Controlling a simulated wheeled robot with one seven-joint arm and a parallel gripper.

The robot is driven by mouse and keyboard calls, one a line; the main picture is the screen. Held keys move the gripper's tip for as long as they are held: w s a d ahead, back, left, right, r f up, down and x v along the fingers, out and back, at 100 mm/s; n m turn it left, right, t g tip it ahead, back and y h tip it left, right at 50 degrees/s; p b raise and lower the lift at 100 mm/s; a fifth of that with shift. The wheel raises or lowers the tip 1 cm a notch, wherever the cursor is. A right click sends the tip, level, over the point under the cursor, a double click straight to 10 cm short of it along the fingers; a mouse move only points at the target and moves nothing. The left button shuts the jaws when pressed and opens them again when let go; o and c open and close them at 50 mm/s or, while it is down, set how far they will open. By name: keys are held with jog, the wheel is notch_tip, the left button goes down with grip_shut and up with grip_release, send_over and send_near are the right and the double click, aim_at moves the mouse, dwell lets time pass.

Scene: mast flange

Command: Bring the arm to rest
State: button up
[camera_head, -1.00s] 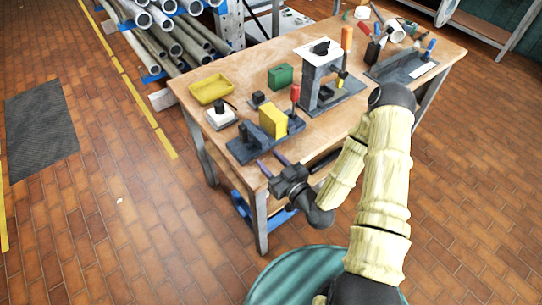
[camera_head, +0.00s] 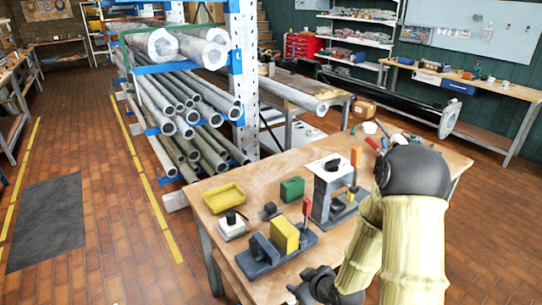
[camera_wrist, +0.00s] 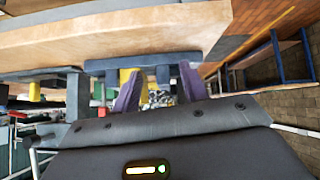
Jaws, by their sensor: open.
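My gripper (camera_wrist: 158,90) shows in the wrist view with its two purple fingers apart and nothing held between them. In the head view my arm, in a cream ribbed sleeve, rises at the lower right and bends down to the wrist. My gripper's dark body shows at the bottom, just off the near edge of the wooden workbench (camera_head: 338,232); its fingertips are cut off there. The nearest thing on the bench is a dark fixture with a yellow block (camera_head: 285,234).
The bench also holds a yellow tray (camera_head: 224,198), a green block (camera_head: 292,188), a grey press-like stand (camera_head: 326,190) and hand tools. A pipe rack (camera_head: 190,120) stands behind. Brick floor left of the bench is open around a dark mat (camera_head: 47,222).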

jog(key=s+d+r+m+g+h, duration=0.2)
jog(key=s+d+r+m, duration=0.1)
jog(key=s+r, duration=0.3)
jog(key=s+d+r+m+g+h, duration=0.2)
jog(key=s+d+r+m+g, duration=0.1)
jog(key=s+d+r+m, duration=0.1)
notch_tip(320, 180, up, 3)
jog(key=shift+s+f+m+h, duration=0.1)
jog(key=shift+s+m+h, duration=0.4)
jog(key=shift+s, duration=0.5)
